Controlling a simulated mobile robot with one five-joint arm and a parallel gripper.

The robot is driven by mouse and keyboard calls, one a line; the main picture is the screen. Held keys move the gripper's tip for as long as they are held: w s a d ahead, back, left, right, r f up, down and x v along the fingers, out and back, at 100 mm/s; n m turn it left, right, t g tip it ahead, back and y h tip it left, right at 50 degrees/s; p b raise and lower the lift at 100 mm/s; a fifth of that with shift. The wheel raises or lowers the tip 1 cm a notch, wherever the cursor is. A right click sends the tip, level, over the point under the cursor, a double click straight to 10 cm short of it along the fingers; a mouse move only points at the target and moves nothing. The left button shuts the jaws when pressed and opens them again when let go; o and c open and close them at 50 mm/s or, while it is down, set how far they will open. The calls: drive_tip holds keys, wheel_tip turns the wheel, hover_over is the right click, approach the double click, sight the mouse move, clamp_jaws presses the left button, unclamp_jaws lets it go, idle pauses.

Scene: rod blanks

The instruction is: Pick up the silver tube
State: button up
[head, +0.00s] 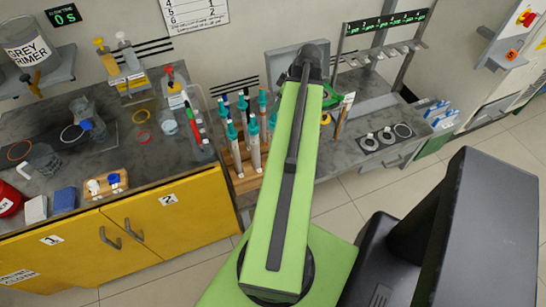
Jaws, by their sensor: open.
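I cannot make out a silver tube for certain in the head view. Several short pale grey pieces (383,56) sit in a row under a green-lit display at the upper right; they are too small to tell whether one is a tube. My green arm runs up the middle of the view to a black joint over the bench. My gripper is not visible; the arm hides the part of the bench behind it.
A wooden rack (243,184) of teal-topped pens stands left of my arm. A grey bench (352,150) lies behind and right of it, with round discs (387,136). Yellow cabinets (165,222) stand at left. A black box-like body fills the lower right. Floor shows at right.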

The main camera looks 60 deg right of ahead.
drive_tip(key=shift+w+f, duration=0.1)
drive_tip(key=shift+f, duration=0.1)
drive_tip(key=b+x, duration=0.5)
drive_tip(key=shift+a+f, duration=0.1)
drive_tip(key=shift+f, duration=0.15)
drive_tip(key=shift+r, duration=0.2)
clamp_jaws()
idle(0.9)
